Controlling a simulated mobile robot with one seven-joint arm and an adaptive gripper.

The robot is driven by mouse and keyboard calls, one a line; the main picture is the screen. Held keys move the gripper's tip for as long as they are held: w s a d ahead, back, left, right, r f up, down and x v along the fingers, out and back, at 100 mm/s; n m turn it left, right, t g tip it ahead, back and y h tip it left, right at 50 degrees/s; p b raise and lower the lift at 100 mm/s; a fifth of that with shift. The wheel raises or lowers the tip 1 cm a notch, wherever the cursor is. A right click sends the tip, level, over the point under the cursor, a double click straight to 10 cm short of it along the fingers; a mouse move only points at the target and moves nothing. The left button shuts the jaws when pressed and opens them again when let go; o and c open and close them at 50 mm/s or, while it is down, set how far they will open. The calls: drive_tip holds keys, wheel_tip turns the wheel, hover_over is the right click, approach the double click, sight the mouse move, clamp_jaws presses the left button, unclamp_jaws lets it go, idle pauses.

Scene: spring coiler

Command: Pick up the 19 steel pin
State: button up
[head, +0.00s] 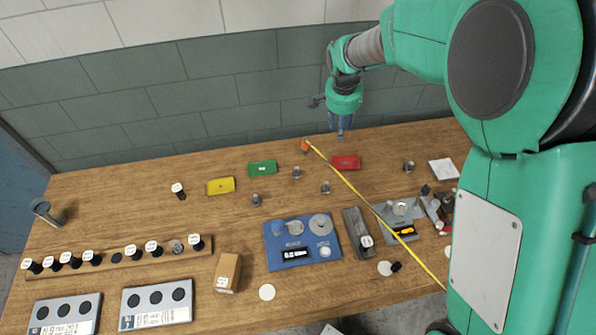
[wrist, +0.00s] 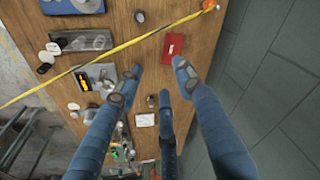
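Several small steel pins stand on the wooden table: one left of centre (head: 256,200), one behind it (head: 297,173), one at the middle (head: 325,187) and one at the right (head: 408,167). No number 19 is readable on any, so I cannot tell which is the 19 pin. Another metallic piece (head: 177,246) stands in the wooden rack. My gripper (head: 340,133) hangs above the table's back edge, apart from all pins. In the wrist view its three blue-grey fingers (wrist: 160,78) are spread and empty. A small round pin (wrist: 150,101) shows below, between them.
Yellow (head: 220,186), green (head: 262,168) and red (head: 345,162) boxes lie along the back. A yellow tape (head: 352,191) crosses the table. A blue plate (head: 275,255), a grey fixture (head: 400,212) and a rack (head: 130,265) of black, white-topped pins stand in front. A wall rises behind.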

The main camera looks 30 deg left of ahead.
hover_over(297, 168)
drive_tip(key=s, duration=0.2)
wheel_tip(297, 168, down, 16)
drive_tip(key=shift+a, duration=0.2)
drive_tip(key=shift+f, duration=0.2)
drive_tip(key=shift+w+f+p, duration=0.1)
drive_tip(key=shift+w+f, duration=0.15)
drive_tip(key=shift+f, duration=1.1)
drive_tip(key=shift+w+f+p, duration=0.1)
drive_tip(key=shift+w+f, duration=0.1)
drive_tip(key=shift+f, duration=1.2)
drive_tip(key=shift+w+f+p, duration=0.1)
drive_tip(key=shift+w+f, duration=0.15)
drive_tip(key=shift+f, duration=1.1)
drive_tip(key=shift+f, duration=0.1)
drive_tip(key=shift+w+d+f+p, duration=0.1)
drive_tip(key=shift+w+f+p, duration=0.1)
drive_tip(key=shift+f, duration=1.05)
drive_tip(key=shift+w+f+p, duration=0.15)
drive_tip(key=shift+f+p, duration=0.05)
drive_tip(key=shift+f, duration=1.05)
clamp_jaws()
